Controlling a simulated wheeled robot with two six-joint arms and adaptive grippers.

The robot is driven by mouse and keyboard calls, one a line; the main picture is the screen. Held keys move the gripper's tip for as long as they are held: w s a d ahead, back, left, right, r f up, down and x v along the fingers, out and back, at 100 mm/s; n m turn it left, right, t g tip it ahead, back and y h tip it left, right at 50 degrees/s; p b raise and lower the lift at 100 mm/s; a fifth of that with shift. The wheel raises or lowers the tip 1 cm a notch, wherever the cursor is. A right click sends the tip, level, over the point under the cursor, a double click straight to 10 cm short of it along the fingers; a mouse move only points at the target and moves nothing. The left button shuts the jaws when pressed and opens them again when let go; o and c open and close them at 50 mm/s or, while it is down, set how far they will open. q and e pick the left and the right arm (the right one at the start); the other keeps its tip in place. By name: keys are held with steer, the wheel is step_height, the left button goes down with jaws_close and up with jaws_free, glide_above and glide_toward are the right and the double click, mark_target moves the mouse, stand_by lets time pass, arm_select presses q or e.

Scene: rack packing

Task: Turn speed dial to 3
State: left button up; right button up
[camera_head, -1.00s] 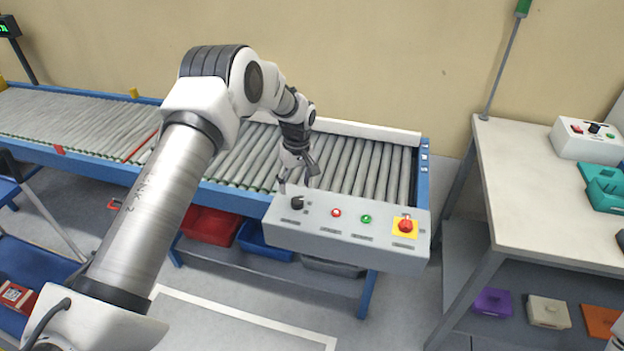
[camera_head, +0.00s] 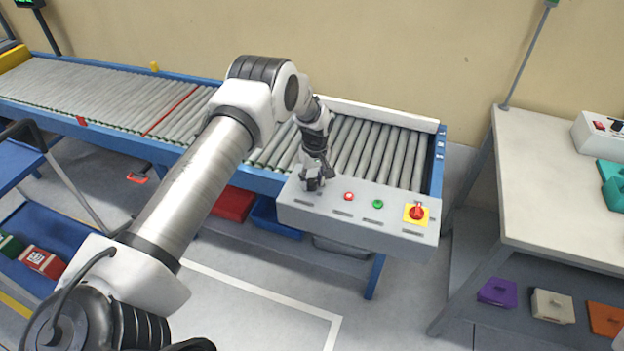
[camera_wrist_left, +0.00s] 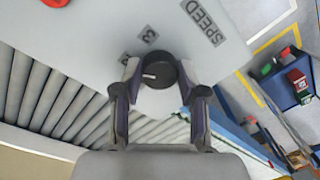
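The speed dial (camera_wrist_left: 160,72) is a round black knob with a white pointer mark, on the grey control panel (camera_head: 330,214). In the left wrist view the mark points left. A label "3" (camera_wrist_left: 149,34) and a "SPEED" label (camera_wrist_left: 205,20) are printed on the panel. Another small label beside the left finger is hard to read. My left gripper (camera_wrist_left: 158,76) has a finger on each side of the dial, both apparently touching it. In the head view the left gripper (camera_head: 313,180) covers the dial. My right gripper is not in view.
The panel also carries a red button (camera_head: 348,196), a green button (camera_head: 378,204) and a red emergency stop on yellow (camera_head: 416,212). A roller conveyor (camera_head: 370,150) runs behind it. A white table (camera_head: 550,190) stands to the right.

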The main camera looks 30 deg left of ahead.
arm_select(q)
steer(key=c, duration=0.3)
steer(key=shift+f, duration=0.1)
steer(key=shift+c, duration=0.2)
steer(key=shift+f+m+b, duration=0.15)
steer(key=shift+m+b, duration=0.55)
steer(key=m+b, duration=0.2)
steer(key=m, duration=0.1)
steer(key=shift+s, duration=0.1)
steer(key=m+b, duration=0.1)
steer(key=m, duration=0.2)
steer(key=shift+m+b, duration=0.35)
steer(key=shift+m, duration=0.05)
steer(key=shift+s+m+t+b, duration=0.1)
steer(key=shift+m+t+b, duration=0.35)
steer(key=shift+m, duration=1.45)
